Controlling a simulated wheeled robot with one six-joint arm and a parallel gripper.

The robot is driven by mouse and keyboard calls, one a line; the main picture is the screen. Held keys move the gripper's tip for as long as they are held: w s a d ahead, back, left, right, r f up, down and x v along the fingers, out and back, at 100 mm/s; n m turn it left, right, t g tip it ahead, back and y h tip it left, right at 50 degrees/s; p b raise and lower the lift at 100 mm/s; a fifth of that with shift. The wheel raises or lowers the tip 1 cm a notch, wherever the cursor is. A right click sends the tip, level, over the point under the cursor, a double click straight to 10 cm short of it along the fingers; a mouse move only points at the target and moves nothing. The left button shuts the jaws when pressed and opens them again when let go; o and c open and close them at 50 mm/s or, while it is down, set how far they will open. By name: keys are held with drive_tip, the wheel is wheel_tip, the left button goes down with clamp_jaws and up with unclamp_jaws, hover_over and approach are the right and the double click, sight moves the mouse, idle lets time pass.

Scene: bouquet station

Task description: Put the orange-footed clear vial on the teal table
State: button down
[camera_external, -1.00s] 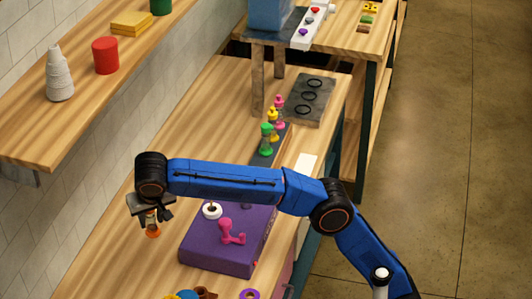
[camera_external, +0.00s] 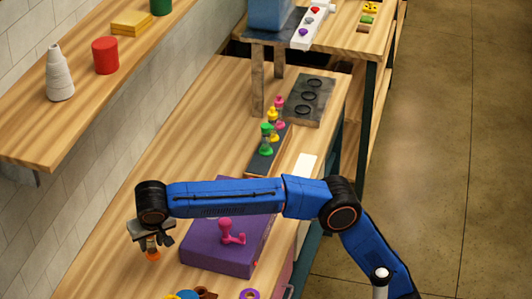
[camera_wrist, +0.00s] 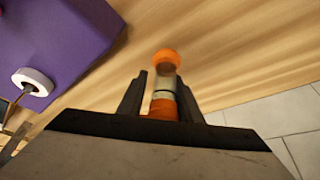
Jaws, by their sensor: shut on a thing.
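My gripper (camera_external: 152,240) is shut on the orange-footed clear vial (camera_external: 153,254), left of the purple block. The orange foot shows below the fingers. In the wrist view my gripper (camera_wrist: 160,95) has a finger on each side of the vial (camera_wrist: 165,82); its round orange end points away from the camera, and an orange band shows near the palm. Bare wood lies behind it; I cannot tell whether the foot touches the bench. No table with a teal top is clear; a dark teal leg (camera_external: 366,140) shows under the far wooden table (camera_external: 349,38).
Several coloured pieces stand on a dark strip (camera_external: 262,164) farther back. A wall shelf (camera_external: 110,85) overhangs left. Bare bench lies between.

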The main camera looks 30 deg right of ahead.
sight(153, 239)
drive_tip(key=shift+f, duration=1.6)
drive_tip(key=shift+f, duration=0.1)
drive_tip(key=c, duration=1.3)
unclamp_jaws()
drive_tip(key=shift+o, duration=0.2)
drive_tip(key=v, duration=1.2)
